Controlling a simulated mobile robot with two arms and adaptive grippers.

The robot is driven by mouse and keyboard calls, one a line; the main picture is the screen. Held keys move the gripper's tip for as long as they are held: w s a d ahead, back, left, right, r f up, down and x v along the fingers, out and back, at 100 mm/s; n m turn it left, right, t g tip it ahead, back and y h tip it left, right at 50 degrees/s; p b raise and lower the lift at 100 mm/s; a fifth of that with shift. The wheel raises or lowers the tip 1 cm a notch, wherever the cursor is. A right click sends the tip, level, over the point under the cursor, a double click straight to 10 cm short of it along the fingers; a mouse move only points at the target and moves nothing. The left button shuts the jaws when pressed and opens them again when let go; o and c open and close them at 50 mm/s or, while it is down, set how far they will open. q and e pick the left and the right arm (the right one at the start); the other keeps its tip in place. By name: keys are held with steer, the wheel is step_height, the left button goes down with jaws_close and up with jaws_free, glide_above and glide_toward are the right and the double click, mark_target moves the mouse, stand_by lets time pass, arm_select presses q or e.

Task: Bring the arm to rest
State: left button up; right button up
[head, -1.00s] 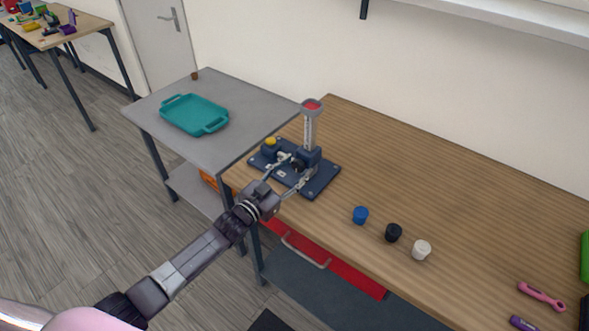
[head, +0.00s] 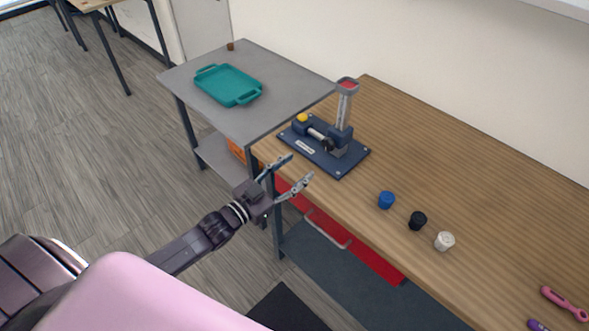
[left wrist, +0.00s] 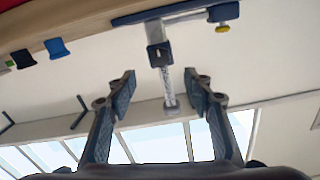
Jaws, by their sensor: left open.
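My left gripper (head: 294,170) is open and empty in the head view. It is in front of the wooden table's left front edge, short of the blue press-like device (head: 325,146). That device has a dark blue base, a yellow knob and an upright post with a red-topped cup. In the left wrist view both fingers (left wrist: 160,90) are spread apart, with the device's post (left wrist: 167,85) showing in the gap beyond them. My right gripper is not in view.
The wooden table (head: 470,150) carries a blue cap (head: 386,200), a black cap (head: 418,220), a white cap (head: 444,241) and a pink tool (head: 564,304). A grey cart (head: 290,80) with a teal tray (head: 228,84) stands at the left. Open floor lies left of the cart.

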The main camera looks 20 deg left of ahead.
arm_select(q)
steer(key=shift+f, duration=0.1)
stand_by(0.4)
steer(key=s+a+f+n+g+y+b, duration=0.1)
steer(key=s+a+f+g+y, duration=0.15)
steer(key=s+f, duration=0.65)
steer(key=s+a+f+n+g+y+b, duration=0.1)
steer(key=s+f+g, duration=0.15)
steer(key=f, duration=1.35)
steer(key=s+a+f+n+g+y+b, duration=0.1)
steer(key=s+a+f+g+y, duration=0.3)
steer(key=f, duration=0.8)
steer(key=s+d+f+g, duration=0.2)
steer(key=s+f, duration=0.4)
steer(key=s, duration=0.5)
steer(key=s+d+f+g+h+b, duration=0.1)
steer(key=s+f, duration=0.4)
steer(key=s, duration=0.6)
steer(key=s+d+f+g, duration=0.4)
steer(key=s+d+f, duration=0.1)
steer(key=s, duration=0.6)
steer(key=shift+d+f+b, duration=0.15)
steer(key=shift+f+b, duration=0.25)
steer(key=shift+f, duration=0.4)
